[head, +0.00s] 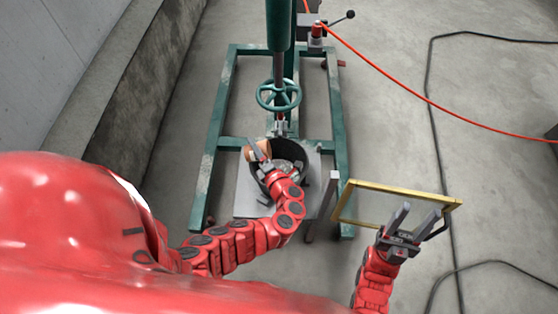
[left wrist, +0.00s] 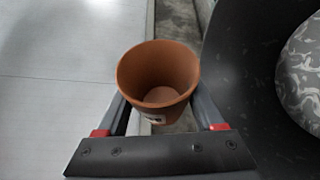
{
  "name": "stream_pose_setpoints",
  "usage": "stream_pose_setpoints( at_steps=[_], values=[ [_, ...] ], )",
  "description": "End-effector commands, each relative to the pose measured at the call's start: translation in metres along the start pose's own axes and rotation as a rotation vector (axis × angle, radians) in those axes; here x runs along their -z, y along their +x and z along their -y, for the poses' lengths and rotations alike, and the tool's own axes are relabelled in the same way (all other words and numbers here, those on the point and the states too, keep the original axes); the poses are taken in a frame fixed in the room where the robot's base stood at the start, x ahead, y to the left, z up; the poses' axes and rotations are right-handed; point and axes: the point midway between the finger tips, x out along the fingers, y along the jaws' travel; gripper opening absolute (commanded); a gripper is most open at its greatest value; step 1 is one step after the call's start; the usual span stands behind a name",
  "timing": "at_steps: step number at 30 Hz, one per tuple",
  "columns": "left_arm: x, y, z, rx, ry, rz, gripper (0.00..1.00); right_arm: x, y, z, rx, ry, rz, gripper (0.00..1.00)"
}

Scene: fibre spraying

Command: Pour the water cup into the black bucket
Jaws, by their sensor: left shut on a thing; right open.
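The water cup (head: 257,149), a brown-orange cup, is in my left gripper (head: 259,158) at the back left rim of the black bucket (head: 293,149). In the left wrist view, the cup (left wrist: 158,72) sits between the two fingers with its open mouth facing the camera. Its inner bottom shows, and I cannot make out any water. The black bucket (left wrist: 248,65) is just right of the cup there, holding a grey mottled mass (left wrist: 302,70). My left forearm covers part of the bucket in the head view. My right gripper (head: 412,218) is open and empty at the right.
The bucket stands on a grey plate (head: 247,196) within a green metal frame (head: 214,145). A green handwheel (head: 278,95) and shaft are above it. A yellow rectangular frame (head: 372,184) is near my right gripper. An orange hose (head: 400,83) and black cable (head: 428,110) cross the floor.

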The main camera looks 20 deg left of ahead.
Motion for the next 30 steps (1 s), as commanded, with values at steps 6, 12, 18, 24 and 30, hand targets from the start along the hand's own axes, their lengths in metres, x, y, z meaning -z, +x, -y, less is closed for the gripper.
stream_pose_setpoints(
  at_steps=[6, 12, 18, 24, 30],
  values=[
    [0.003, 0.002, -0.003, 0.020, -0.036, -0.001, 0.09, 0.000, -0.001, 0.000, 0.000, 0.000, 0.000, 0.50],
    [0.004, 0.002, -0.013, 0.049, -0.089, -0.003, 0.09, 0.002, 0.013, -0.001, 0.000, 0.000, 0.000, 0.50],
    [0.006, 0.003, -0.017, 0.136, -0.258, -0.012, 0.09, 0.007, 0.042, -0.002, 0.000, 0.000, 0.000, 0.50],
    [0.011, 0.004, -0.009, 0.273, -0.516, -0.019, 0.09, 0.011, 0.066, -0.003, 0.000, 0.000, 0.000, 0.50],
    [0.023, 0.011, -0.025, 0.384, -0.735, -0.028, 0.09, 0.016, 0.096, -0.005, 0.000, 0.000, 0.000, 0.50]
  ],
)
